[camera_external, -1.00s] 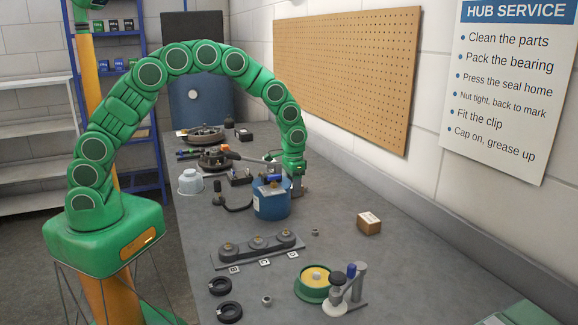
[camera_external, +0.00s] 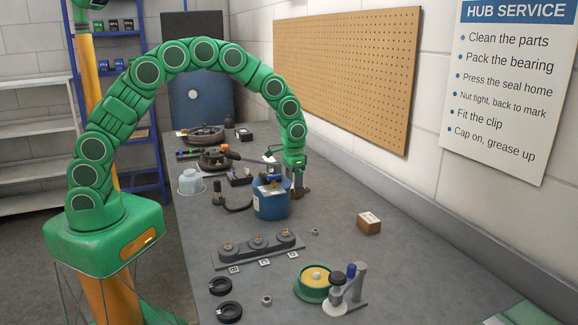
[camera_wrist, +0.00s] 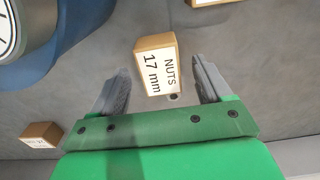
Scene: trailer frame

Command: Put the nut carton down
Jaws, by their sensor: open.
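In the wrist view, the nut carton (camera_wrist: 155,65) is a small brown box with a white label reading "NUTS 17 mm". It sits on the grey bench between and just past my fingertips. My gripper (camera_wrist: 160,78) is open, with a finger on each side of the carton and visible gaps. In the external view, my gripper (camera_external: 297,190) points down over the bench, just right of and behind the blue drum (camera_external: 271,200). The nut carton is not clear there.
Another brown carton (camera_external: 369,223) stands on the open right part of the bench. A dark rack (camera_external: 258,247), black rings (camera_external: 229,311) and a green round part (camera_external: 315,283) lie nearer the camera. The wall and pegboard (camera_external: 345,75) border the bench at the right.

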